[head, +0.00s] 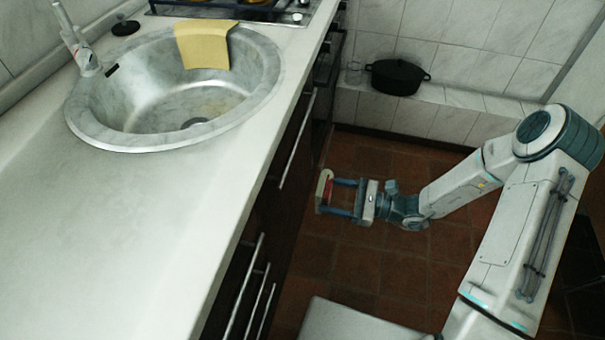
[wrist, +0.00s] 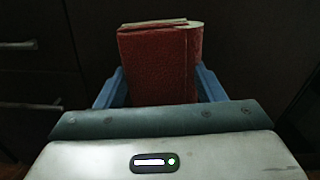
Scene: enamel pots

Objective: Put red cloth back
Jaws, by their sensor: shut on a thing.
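The red cloth (wrist: 155,70) is a folded, textured red piece with a pale, cream-coloured edge along its top in the wrist view. It stands upright between the two blue fingers of my gripper (wrist: 160,84), which is shut on it. In the head view the cloth (head: 327,190) shows as a small red and cream shape at the tips of my gripper (head: 332,198). My gripper holds it in the air over the brown tiled floor, to the right of the counter's front. The cloth's lower part is hidden behind the gripper body in the wrist view.
A white counter (head: 120,225) fills the left, with a round sink (head: 160,105) and tap (head: 76,42). A yellow cloth (head: 203,48) hangs over the sink's back rim. Dark cabinets with metal handles (head: 298,140) face the gripper. A black pot (head: 397,77) sits on a tiled ledge.

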